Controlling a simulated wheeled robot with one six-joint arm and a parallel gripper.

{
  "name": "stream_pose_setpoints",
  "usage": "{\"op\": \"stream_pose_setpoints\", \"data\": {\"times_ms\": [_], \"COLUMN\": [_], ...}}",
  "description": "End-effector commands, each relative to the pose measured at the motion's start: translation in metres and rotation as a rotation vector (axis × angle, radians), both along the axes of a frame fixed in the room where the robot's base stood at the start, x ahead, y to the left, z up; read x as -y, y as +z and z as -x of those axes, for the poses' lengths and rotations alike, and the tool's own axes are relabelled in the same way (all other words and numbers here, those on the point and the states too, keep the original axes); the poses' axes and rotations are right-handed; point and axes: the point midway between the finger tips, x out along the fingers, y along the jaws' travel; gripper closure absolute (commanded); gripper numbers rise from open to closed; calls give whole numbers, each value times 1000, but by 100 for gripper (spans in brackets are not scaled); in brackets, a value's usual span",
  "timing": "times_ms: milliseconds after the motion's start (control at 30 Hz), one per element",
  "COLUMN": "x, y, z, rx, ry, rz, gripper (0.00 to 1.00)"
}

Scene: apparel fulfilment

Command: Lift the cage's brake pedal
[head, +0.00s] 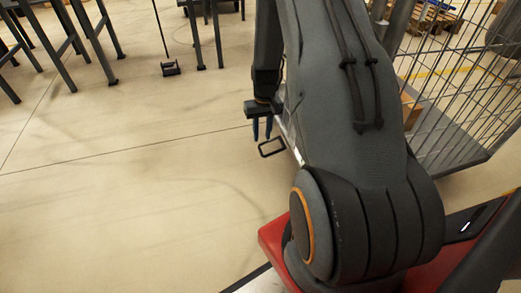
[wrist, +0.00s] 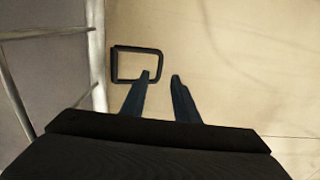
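The brake pedal (head: 272,154) is a black rectangular loop low over the floor beside the wire cage (head: 466,155). In the wrist view the pedal (wrist: 114,66) sticks out to the right from the cage's edge (wrist: 98,58). My gripper (head: 262,136) points down just above the pedal in the head view. In the wrist view my gripper (wrist: 160,77) is open, with a gap between its two dark fingers and nothing in it.
Dark table legs (head: 95,50) and a black stand base (head: 171,69) are at the back left. A cardboard box (head: 410,108) sits in the cage, and wooden pallets (head: 432,18) lie behind. The floor left of the pedal is clear.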

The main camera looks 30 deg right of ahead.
Motion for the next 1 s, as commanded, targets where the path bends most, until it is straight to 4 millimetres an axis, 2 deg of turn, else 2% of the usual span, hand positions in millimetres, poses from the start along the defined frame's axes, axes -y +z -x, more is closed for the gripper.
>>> {"op": "stream_pose_setpoints", "data": {"times_ms": [167,533,667,900,1000], "x": [-1,-2,-3,-3,-3], "y": [-16,-68,-75,-75,-75], "z": [0,-1,-1,-1,-1], "rx": [0,0,0,0,0], "ry": [0,0,0,0,0], "rz": [0,0,0,0,0], "gripper": [72,72,72,72,89]}}
